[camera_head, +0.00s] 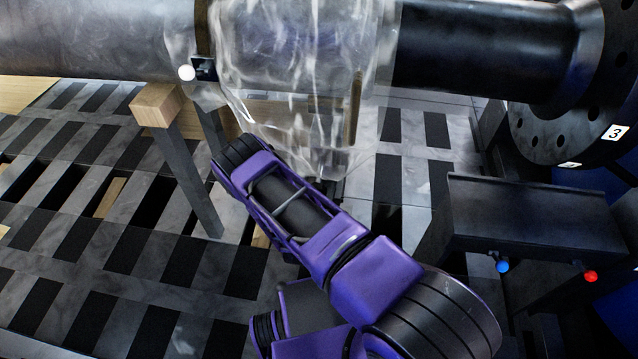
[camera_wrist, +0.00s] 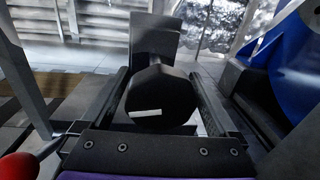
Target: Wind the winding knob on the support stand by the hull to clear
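In the wrist view a dark faceted knob (camera_wrist: 158,88) with a white mark on its near face sits between the two fingers of my gripper (camera_wrist: 160,92). The fingers are wide apart, one on each side of the knob. A light gap shows beside the right finger; whether either finger touches the knob is hard to tell. A dark upright plate (camera_wrist: 155,35) stands behind the knob. In the head view my purple arm crosses the lower middle, and my fingers and the knob cannot be made out. A large dark cylinder, seemingly the hull (camera_head: 90,38), runs across the top.
Clear wrapping (camera_head: 300,75) hangs around the cylinder. A wood-topped post (camera_head: 160,105) stands left of my arm. A dark box (camera_head: 535,220) with a blue ball (camera_head: 503,266) and red ball (camera_head: 590,276) is at right.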

